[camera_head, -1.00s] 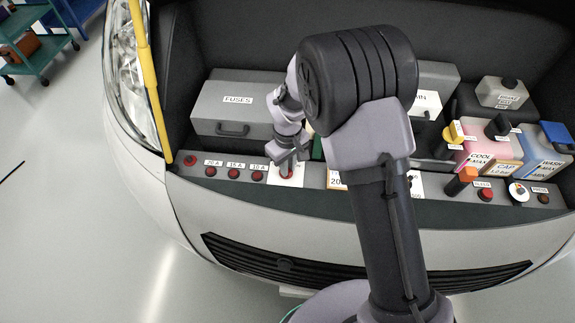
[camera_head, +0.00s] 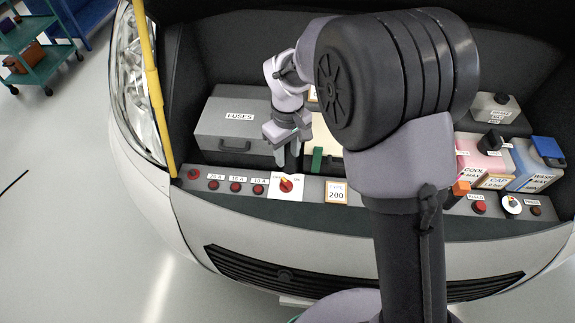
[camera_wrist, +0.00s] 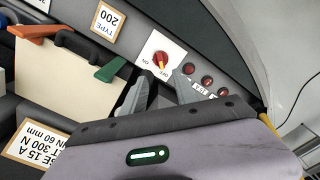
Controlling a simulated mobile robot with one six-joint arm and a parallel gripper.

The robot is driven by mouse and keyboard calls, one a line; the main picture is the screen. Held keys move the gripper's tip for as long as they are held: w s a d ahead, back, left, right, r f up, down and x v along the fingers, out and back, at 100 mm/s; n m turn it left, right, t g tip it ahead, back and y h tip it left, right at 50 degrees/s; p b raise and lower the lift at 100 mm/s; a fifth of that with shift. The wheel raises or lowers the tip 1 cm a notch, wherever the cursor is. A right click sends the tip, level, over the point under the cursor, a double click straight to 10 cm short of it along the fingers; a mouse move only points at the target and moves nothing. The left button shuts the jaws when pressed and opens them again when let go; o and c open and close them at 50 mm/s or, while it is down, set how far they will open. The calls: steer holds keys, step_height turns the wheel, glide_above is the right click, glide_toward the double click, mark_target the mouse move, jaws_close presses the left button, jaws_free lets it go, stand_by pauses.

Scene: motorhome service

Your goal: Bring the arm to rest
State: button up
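My gripper (camera_head: 287,160) hangs fingers-down above the front panel, just behind the red rotary switch (camera_head: 286,185) and apart from it. In the wrist view my gripper (camera_wrist: 158,92) shows two grey fingers spread with a gap and nothing between them. The switch (camera_wrist: 160,62) sits on a white plate with ON and OFF marks; its yellow pointer appears to be toward OFF. My arm is bent, with its large dark joint high over the right part of the engine bay, hiding what lies behind it.
The grey FUSES box (camera_head: 238,125) stands left of my gripper. A yellow prop rod (camera_head: 153,90) rises at the left. Pink coolant (camera_head: 482,160) and blue washer (camera_head: 535,168) tanks stand at the right. A green handle (camera_head: 317,158) is close beside my gripper. Floor at left is mostly clear.

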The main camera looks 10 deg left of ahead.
step_height(320, 180, up, 4)
steer(key=shift+f, duration=0.1)
stand_by(0.4)
steer(key=s+d+r+m+t+y+b, duration=0.1)
steer(key=s+d+r+m+t+b, duration=0.1)
steer(key=s+d+r+m+b, duration=0.35)
steer(key=s+d+r+m+t+y+b, duration=0.1)
steer(key=s+d+m+t+b, duration=0.2)
steer(key=s+d+m, duration=0.5)
steer(key=s+d+b, duration=0.1)
steer(key=s+d, duration=0.3)
steer(key=s, duration=0.3)
steer(key=shift+s+d+m+t, duration=0.15)
steer(key=shift+d+m+t, duration=0.2)
steer(key=shift+d+t, duration=0.05)
